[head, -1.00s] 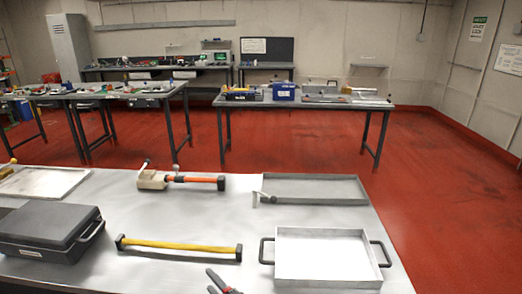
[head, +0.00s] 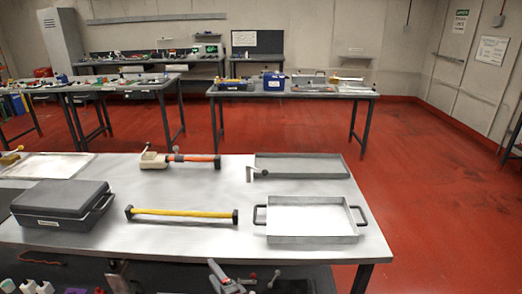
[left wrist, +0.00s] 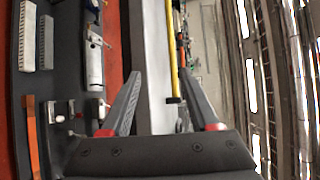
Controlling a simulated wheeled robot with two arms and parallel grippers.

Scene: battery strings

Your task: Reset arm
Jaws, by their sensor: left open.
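My left gripper (head: 230,279) shows in part at the bottom of the head view, just in front of the table's near edge. In the left wrist view its two dark fingers (left wrist: 161,78) stand apart with nothing between them held. The yellow bar (head: 183,214) with black ends lies on the grey table (head: 110,240), beyond the gripper and apart from it. Most of my left arm is hidden in the head view. My right gripper does not show.
A dark case (head: 62,205) lies left of the yellow bar. A tray with handles (head: 312,238) lies right, a shallow grey tray (head: 300,158) behind it. A beige tool with an orange bar (head: 180,160) lies at the back. A dark surface with small parts (head: 60,275) shows below.

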